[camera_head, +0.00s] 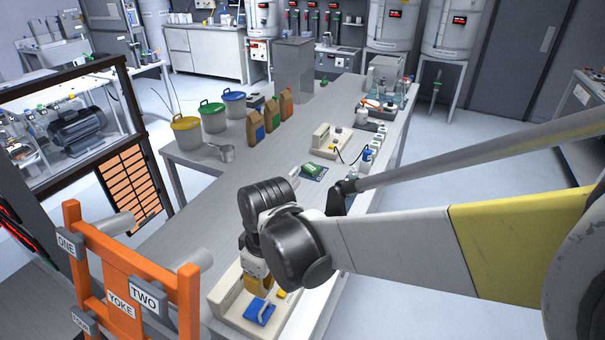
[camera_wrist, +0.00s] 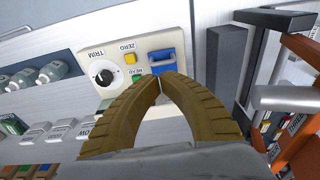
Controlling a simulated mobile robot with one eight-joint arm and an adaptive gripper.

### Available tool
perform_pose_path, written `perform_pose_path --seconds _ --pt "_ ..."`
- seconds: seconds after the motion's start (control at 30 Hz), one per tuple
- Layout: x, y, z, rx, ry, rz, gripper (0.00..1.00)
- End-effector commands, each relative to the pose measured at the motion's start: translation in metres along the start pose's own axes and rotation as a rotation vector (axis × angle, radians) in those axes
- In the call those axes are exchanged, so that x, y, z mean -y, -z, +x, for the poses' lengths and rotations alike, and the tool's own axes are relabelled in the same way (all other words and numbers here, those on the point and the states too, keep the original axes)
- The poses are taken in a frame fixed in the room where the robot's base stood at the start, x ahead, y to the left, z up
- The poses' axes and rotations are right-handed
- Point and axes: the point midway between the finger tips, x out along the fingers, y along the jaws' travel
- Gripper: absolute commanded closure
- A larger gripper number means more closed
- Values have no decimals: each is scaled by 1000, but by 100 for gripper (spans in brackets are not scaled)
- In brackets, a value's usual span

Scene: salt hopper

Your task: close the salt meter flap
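The salt meter is a beige box (camera_head: 225,298) at the near end of the bench, partly hidden behind my arm. In the wrist view its panel (camera_wrist: 118,48) carries a black TRIM knob, a yellow ZERO button and a green READ button. The blue flap (camera_head: 260,311) is at the meter's near end; it also shows in the wrist view (camera_wrist: 163,58). I cannot tell how far open it is. My gripper's tan fingers (camera_wrist: 159,79) meet at the tips with nothing between them. The tips overlap the blue part in view; contact is unclear.
An orange rack (camera_head: 125,283) with YOKE and TWO labels stands close on the left. Farther along the bench are several bottles, another beige instrument (camera_head: 328,140), brown packets (camera_head: 272,115) and lidded buckets (camera_head: 212,115). Some bare bench top lies left of my arm.

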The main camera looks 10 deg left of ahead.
Motion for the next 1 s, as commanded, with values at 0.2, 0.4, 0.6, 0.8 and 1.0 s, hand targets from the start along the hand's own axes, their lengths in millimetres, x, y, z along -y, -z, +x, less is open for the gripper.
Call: perform_pose_path --seconds 0.2,0.4,0.6,0.8,1.0 --pt "0 0 40 -1 0 -1 100" --pt "0 0 54 -2 1 -1 100" --pt "0 0 56 -2 1 -1 100" --pt "0 0 57 -2 1 -1 100" --pt "0 -5 70 -1 0 0 100"
